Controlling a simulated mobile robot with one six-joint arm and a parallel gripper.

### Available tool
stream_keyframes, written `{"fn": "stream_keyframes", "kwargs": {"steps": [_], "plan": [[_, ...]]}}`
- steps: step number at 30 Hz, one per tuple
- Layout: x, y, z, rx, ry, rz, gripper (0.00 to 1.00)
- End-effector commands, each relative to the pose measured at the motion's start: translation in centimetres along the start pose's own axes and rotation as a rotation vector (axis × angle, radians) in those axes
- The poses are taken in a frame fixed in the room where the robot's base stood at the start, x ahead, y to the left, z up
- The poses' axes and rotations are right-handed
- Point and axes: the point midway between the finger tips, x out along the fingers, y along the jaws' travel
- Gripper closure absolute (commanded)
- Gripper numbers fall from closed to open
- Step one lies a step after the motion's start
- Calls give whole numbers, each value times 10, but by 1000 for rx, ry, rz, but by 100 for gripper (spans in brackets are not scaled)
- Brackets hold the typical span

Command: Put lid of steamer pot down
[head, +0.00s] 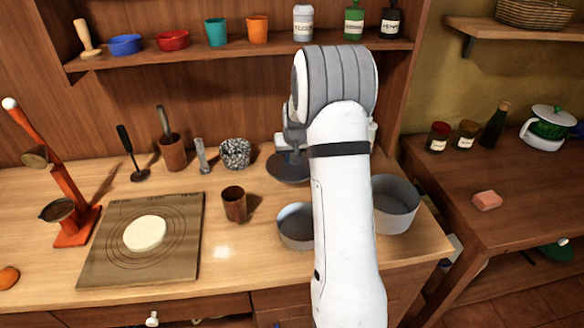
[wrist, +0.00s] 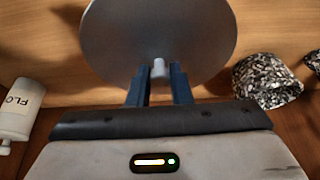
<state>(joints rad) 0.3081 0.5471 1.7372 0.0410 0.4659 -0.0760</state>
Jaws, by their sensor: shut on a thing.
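The round grey lid (wrist: 160,30) fills the top of the wrist view. My gripper (wrist: 159,74) is shut on its small knob, one blue finger on each side. In the head view the lid (head: 287,170) shows at the back of the counter, left of my arm. I cannot tell whether it touches the counter. Two open grey metal pots, possibly parts of the steamer, stand nearer the front: a smaller one (head: 294,232) left of my arm and a larger one (head: 397,212) right of it. My arm hides part of both and most of my gripper.
A speckled pot (head: 235,153) stands just left of the lid, and a brown cup (head: 234,203) is nearer the front. A pastry board (head: 185,265) with dough lies at left. A shelf (head: 190,52) runs above. Some clear counter lies around the brown cup.

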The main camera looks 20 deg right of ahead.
Motion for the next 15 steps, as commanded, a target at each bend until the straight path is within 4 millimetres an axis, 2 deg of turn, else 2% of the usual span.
{"fn": "stream_keyframes", "kwargs": {"steps": [7, 12, 15], "plan": [[19, 4, 8, 6, -1, 2, 100], [42, 4, 18, 7, -2, 3, 100], [46, 5, 19, 7, 2, 3, 100]]}}
